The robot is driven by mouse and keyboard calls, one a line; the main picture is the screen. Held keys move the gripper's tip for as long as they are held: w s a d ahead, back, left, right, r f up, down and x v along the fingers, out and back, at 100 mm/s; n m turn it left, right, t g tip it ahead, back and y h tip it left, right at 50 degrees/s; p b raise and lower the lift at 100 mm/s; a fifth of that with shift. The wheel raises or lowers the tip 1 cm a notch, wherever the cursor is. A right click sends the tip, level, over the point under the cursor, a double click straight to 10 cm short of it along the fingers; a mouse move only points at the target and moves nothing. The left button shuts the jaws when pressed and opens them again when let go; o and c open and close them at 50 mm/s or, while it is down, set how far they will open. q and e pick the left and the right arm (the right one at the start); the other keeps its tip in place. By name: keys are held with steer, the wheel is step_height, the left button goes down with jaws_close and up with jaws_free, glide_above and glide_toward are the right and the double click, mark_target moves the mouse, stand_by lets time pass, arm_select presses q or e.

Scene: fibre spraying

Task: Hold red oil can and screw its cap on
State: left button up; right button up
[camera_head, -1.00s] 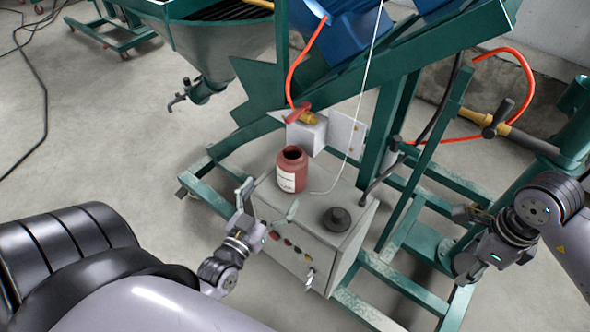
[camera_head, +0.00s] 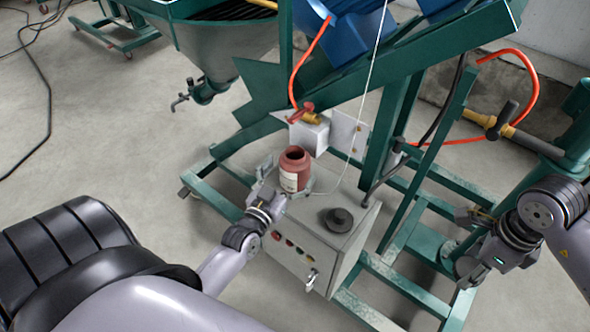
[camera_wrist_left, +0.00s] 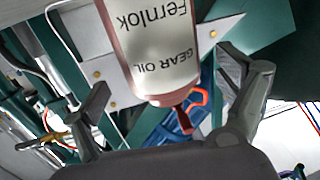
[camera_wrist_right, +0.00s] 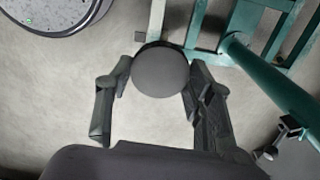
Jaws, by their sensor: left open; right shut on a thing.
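The red oil can (camera_head: 294,167) stands upright and uncapped on a grey box, its dark round mouth facing up. Its white "GEAR OIL" label shows in the left wrist view (camera_wrist_left: 160,50), where the can appears upside down. My left gripper (camera_head: 286,183) is open, with its fingers on either side of the can's near side and gaps to it. My right gripper (camera_wrist_right: 160,80) is shut on a round dark grey disc, the cap (camera_wrist_right: 160,72). In the head view this gripper (camera_head: 463,243) is at the right, well away from the can; the cap is hard to make out there.
The grey control box (camera_head: 310,235) has buttons on its front and a dark round fitting (camera_head: 338,220) on top, right of the can. A red-handled valve (camera_head: 303,113) is just behind the can. Green frame beams (camera_head: 408,185) stand between the can and my right gripper.

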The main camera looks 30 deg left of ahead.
mark_target(294, 161)
arm_select(q)
steer(key=w, duration=0.3)
steer(key=shift+w+a+f, duration=0.1)
steer(key=shift+w+a, duration=0.2)
steer(key=shift+w, duration=0.05)
arm_select(e)
steer(key=shift+f, duration=0.2)
arm_select(q)
steer(key=shift+c, duration=0.2)
